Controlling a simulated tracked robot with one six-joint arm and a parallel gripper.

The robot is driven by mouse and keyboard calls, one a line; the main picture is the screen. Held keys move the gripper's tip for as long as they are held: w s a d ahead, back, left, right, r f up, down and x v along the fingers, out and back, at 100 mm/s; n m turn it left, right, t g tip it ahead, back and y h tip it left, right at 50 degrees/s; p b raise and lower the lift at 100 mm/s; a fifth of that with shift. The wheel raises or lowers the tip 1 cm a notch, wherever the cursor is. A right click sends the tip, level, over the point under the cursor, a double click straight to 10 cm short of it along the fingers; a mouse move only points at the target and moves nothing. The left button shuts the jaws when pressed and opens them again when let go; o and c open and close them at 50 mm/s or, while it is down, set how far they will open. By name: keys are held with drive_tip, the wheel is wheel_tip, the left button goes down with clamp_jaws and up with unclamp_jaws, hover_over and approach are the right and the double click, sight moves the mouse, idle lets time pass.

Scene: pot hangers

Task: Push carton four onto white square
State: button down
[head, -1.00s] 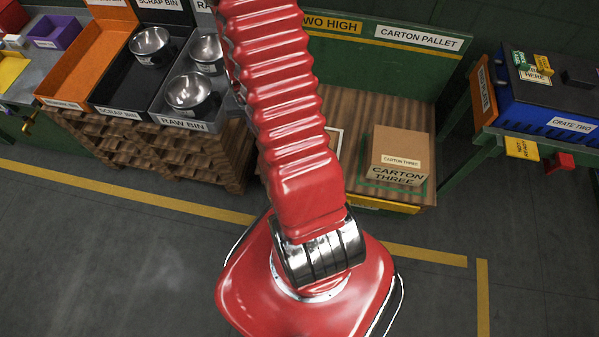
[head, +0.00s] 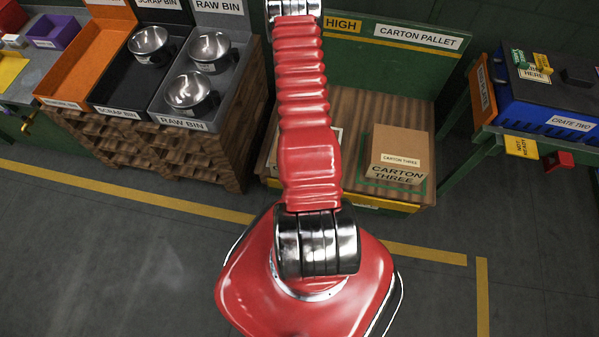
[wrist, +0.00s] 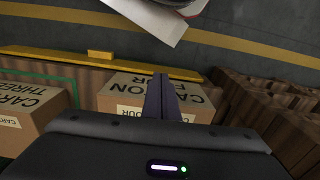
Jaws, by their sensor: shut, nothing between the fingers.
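Carton four (wrist: 120,102) is a brown box whose printed name appears upside down in the wrist view. A strip of white outline (head: 337,140), likely the white square, shows on the pallet just right of my arm in the head view. The rest of it is hidden.
Carton three (head: 399,154) stands in a green outline at the pallet's right; it also shows in the wrist view (wrist: 32,110). A green board (head: 375,60) backs the pallet. A wooden stack (head: 160,150) bearing the raw bin (head: 182,125) stands to the left.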

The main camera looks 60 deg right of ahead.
drive_tip(key=shift+f, duration=0.15)
drive_tip(key=w+d+f, duration=0.1)
drive_tip(key=d+f, duration=0.2)
drive_tip(key=f, duration=0.6)
drive_tip(key=shift+w+d+f, duration=0.3)
drive_tip(key=shift+d+f, duration=0.05)
drive_tip(key=shift+f, duration=0.05)
idle(0.5)
drive_tip(key=shift+w, duration=0.15)
